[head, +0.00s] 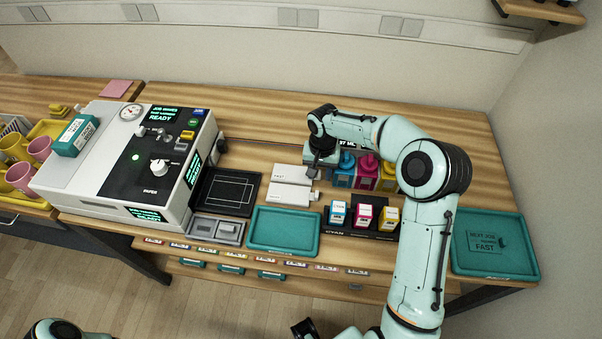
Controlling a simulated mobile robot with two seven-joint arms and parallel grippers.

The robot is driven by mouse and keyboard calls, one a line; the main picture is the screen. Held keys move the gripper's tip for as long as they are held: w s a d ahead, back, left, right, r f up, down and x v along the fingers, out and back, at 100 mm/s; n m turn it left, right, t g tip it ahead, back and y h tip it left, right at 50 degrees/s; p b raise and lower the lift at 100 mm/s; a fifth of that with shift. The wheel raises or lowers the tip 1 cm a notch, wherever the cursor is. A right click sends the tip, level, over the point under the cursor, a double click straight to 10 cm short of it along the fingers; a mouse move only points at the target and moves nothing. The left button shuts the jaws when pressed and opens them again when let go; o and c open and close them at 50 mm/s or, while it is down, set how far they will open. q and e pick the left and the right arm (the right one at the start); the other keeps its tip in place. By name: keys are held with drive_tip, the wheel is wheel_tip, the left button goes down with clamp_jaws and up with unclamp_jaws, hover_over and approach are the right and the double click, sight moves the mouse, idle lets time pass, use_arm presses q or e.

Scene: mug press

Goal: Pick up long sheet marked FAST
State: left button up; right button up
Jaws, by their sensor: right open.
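Two pale sheets lie on the wooden bench right of the black tray. The upper sheet (288,171) carries small print that seems to read FAST. The lower sheet (288,194) lies just in front of it, with a narrower piece at its right end. My right gripper (313,174) is open and points down at the right end of the upper sheet, partly covering it. I cannot tell whether it touches the sheet. My left gripper is not seen; only parts of my arm show at the bottom edge.
A press machine (140,155) stands left, beside a black tray (240,208). A teal tray (285,245) lies in front. Coloured bottles (367,173) and ink boxes (363,217) stand close right of the gripper. A teal tray marked FAST (520,265) is far right.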

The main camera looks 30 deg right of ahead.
drive_tip(key=shift+c, duration=0.3)
clamp_jaws()
drive_tip(key=shift+r, duration=0.15)
